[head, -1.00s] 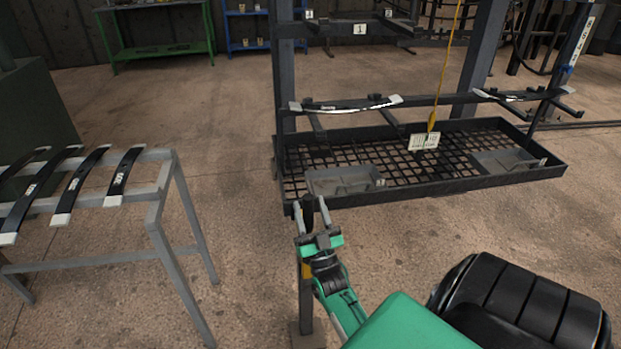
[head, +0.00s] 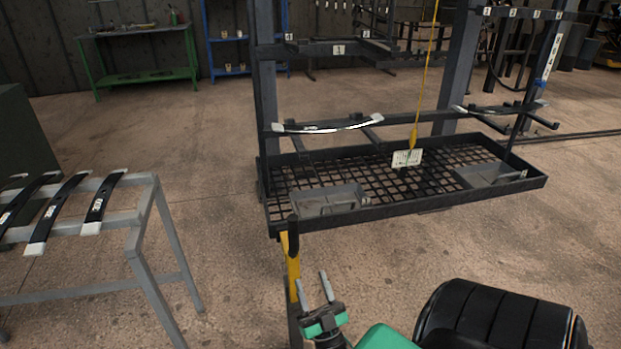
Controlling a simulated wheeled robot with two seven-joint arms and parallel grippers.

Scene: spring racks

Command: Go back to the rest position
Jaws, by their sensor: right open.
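My right gripper (head: 313,288) is at the bottom middle of the head view, its two fingers spread and nothing between them. It is in front of the dark spring rack (head: 262,110), apart from it and near a yellow and black post (head: 291,265). A spring (head: 330,127) with white ends lies across the rack's lower arms, and another spring (head: 500,110) lies farther right. My left gripper does not show.
A grey stand (head: 145,215) with several dark springs is at the left. The rack's mesh tray (head: 400,185) holds grey bins (head: 330,199). A yellow cord (head: 425,80) hangs before the rack. Open floor (head: 215,240) lies between stand and rack.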

